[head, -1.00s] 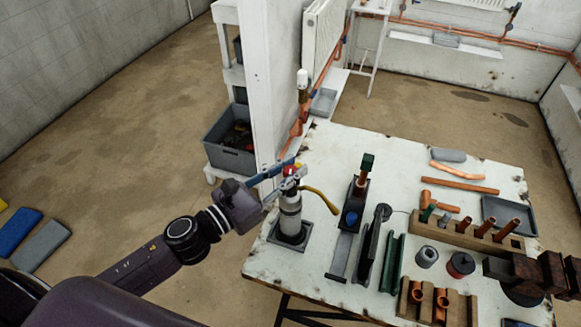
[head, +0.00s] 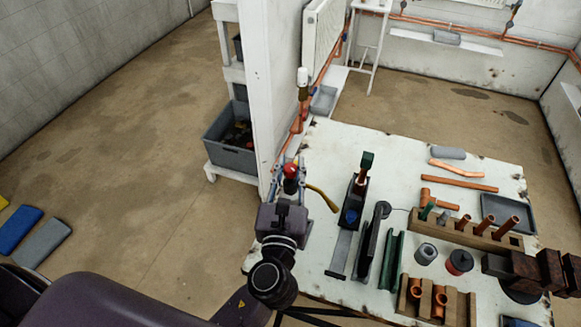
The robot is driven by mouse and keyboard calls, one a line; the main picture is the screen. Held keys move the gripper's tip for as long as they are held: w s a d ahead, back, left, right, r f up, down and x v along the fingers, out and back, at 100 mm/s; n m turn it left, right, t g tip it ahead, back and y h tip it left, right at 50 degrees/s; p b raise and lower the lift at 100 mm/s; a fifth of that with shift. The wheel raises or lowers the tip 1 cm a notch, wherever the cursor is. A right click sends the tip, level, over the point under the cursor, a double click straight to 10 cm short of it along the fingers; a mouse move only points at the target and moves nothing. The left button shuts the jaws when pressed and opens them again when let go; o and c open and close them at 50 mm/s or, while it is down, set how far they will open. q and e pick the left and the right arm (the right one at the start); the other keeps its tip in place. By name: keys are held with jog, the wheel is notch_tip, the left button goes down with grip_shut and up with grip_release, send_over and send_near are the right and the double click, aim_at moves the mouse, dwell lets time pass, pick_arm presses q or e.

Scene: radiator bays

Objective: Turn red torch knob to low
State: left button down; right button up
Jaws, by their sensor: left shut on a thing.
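The red torch knob (head: 291,170) sits on top of the torch near the left edge of the white workbench (head: 400,152). My left gripper (head: 290,176) is at the knob, with a finger on each side of it, and is shut on it. The gripper body and wrist cover most of the torch's grey cylinder from this view. The torch's yellow curved pipe (head: 323,198) sticks out to the right. The knob's marks and its exact setting are too small to read.
A white post (head: 262,80) stands close behind the torch. Right of the torch are a dark clamp stand (head: 352,205), a green channel (head: 392,260) and a wooden rack (head: 465,235) with copper pipes. A grey bin (head: 230,150) stands left of the post.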

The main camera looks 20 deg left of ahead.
pick_arm(q)
jog(key=shift+y, duration=0.3)
jog(key=c, duration=1.6)
grip_release()
jog(key=shift+s+f, duration=0.1)
jog(key=shift+s, duration=0.05)
jog(key=v, duration=1.1)
jog(key=shift+s+d, duration=0.15)
jog(key=shift+s, duration=0.2)
